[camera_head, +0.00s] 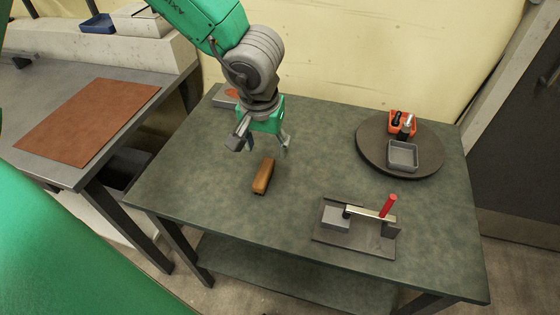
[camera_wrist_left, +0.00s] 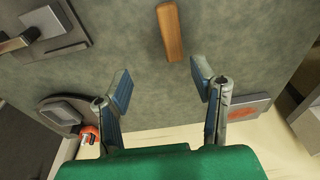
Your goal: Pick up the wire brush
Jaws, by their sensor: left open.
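The wire brush (camera_head: 263,177) lies on the green-topped bench (camera_head: 210,150), left of its middle. It shows as a long brown wooden block, and I cannot make out its bristles. In the left wrist view the brush (camera_wrist_left: 171,32) is at the top, beyond my fingertips. My left gripper (camera_head: 262,145) is open and empty, above the bench on the far side of the brush and apart from it. Its two spread fingers also show in the left wrist view (camera_wrist_left: 160,78). My right gripper is not in view.
A fixture with a red handle (camera_head: 387,206) stands at the bench's front right. A round turntable (camera_head: 375,160) at the back right bears a grey tray (camera_head: 403,155) and an orange holder (camera_head: 400,120). Bare bench surrounds the brush. A side table with a brown mat (camera_head: 85,120) is left.

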